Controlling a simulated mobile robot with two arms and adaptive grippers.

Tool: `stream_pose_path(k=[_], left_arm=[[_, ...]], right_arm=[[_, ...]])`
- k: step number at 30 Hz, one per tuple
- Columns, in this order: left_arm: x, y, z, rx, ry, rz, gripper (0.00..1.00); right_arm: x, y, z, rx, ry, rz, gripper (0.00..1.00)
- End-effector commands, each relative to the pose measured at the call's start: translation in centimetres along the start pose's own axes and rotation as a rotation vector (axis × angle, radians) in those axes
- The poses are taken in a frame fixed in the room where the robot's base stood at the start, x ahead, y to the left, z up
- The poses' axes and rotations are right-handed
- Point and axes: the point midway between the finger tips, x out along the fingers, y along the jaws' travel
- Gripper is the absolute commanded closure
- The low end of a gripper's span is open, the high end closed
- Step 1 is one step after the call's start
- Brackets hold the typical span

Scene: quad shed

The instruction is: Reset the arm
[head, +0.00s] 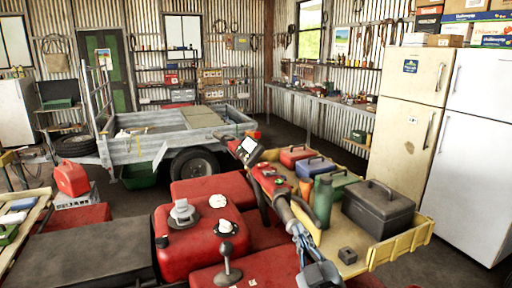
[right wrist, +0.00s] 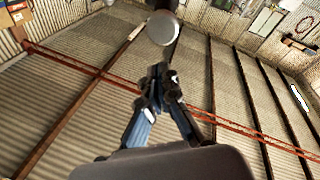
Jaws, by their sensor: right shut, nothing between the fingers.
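My right gripper (head: 298,232) shows in the lower middle of the head view, over the red machine's right side, with blue-grey parts. In the right wrist view my right gripper (right wrist: 160,76) has its fingertips together, with nothing held between them. A dark rod with a round grey end (right wrist: 162,29) shows just beyond the fingertips; I cannot tell whether they touch. My left gripper is not in view.
A red machine (head: 190,250) with a lever and caps fills the foreground. A yellow tray (head: 405,246) holds a dark toolbox (head: 378,208) and a green bottle (head: 322,201). A grey trailer (head: 150,148) stands behind. Fridges (head: 412,110) stand right. Dark floor is clear behind the tray.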

Motion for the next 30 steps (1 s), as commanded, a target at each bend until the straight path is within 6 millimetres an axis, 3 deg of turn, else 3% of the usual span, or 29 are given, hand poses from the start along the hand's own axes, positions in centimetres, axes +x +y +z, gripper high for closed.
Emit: stream_pose_path(k=[1,6,10,16,24,26,30], left_arm=[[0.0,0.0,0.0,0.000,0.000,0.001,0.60],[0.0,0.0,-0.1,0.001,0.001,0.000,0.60],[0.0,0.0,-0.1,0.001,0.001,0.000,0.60],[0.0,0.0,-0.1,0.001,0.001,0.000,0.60],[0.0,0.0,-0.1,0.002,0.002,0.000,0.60],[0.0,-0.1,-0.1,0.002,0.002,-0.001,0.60],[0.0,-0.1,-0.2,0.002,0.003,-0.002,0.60]], right_arm=[[-2.1,-0.1,3.5,0.063,-0.136,0.008,1.00],[-10.7,-1.3,13.2,0.209,-0.575,-0.013,1.00],[-18.4,-3.2,17.9,0.286,-0.863,-0.079,1.00],[-27.6,-5.3,20.6,0.356,-1.153,-0.187,1.00],[-36.7,-7.2,20.7,0.414,-1.408,-0.324,1.00],[-38.6,-7.5,20.5,0.426,-1.456,-0.355,1.00],[-38.2,-9.3,23.6,0.422,-1.468,-0.362,1.00]])
